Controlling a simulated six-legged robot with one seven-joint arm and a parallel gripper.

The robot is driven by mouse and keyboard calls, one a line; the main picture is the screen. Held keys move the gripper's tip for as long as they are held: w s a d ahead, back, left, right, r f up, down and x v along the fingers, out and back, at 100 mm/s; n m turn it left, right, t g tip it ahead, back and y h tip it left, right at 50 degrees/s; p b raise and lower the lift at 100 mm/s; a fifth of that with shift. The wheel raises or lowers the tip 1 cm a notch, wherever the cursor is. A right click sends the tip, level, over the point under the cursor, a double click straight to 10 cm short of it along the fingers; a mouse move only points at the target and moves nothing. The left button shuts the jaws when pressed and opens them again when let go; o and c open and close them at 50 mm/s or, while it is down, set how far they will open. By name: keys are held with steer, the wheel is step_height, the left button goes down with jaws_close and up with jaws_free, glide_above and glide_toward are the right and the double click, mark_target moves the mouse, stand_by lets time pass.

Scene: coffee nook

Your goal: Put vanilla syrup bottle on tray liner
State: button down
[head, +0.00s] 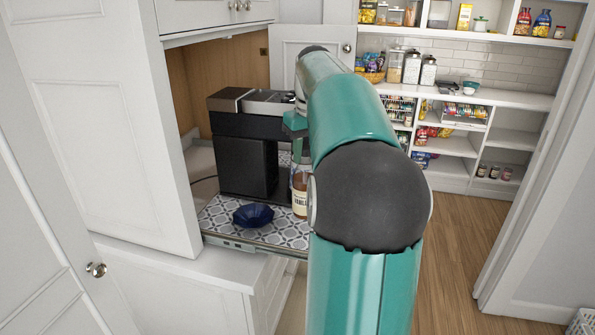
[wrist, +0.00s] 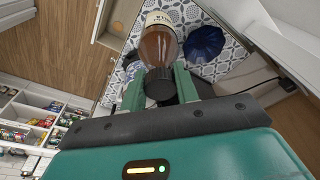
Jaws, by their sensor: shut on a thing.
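The vanilla syrup bottle (head: 300,198) is brown with a cream label and stands upright over the right part of the patterned tray liner. It also shows in the wrist view (wrist: 157,46), with its dark cap toward me. My gripper (wrist: 159,86) is shut on the bottle at its cap and neck. In the head view my arm hides most of the gripper and part of the bottle. The tray liner (head: 219,222) has a grey and white tile pattern. I cannot tell whether the bottle's base touches it.
A dark blue faceted bowl (head: 253,216) sits on the liner left of the bottle. A black coffee machine (head: 246,165) stands behind it, inside the cabinet. An open white cabinet door (head: 110,120) is at the left. Pantry shelves (head: 480,92) are at the back right.

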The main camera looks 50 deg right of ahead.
mark_target(298, 171)
steer(key=shift+w+a+f, duration=0.25)
steer(key=shift+f, duration=0.2)
steer(key=shift+w+a+f, duration=0.25)
steer(key=shift+f, duration=0.15)
steer(key=shift+w+a+f, duration=0.1)
steer(key=shift+f, duration=0.8)
steer(key=shift+w+a+f, duration=0.1)
steer(key=shift+f, duration=0.95)
steer(key=c, duration=1.1)
jaws_free()
steer(key=shift+o, duration=0.2)
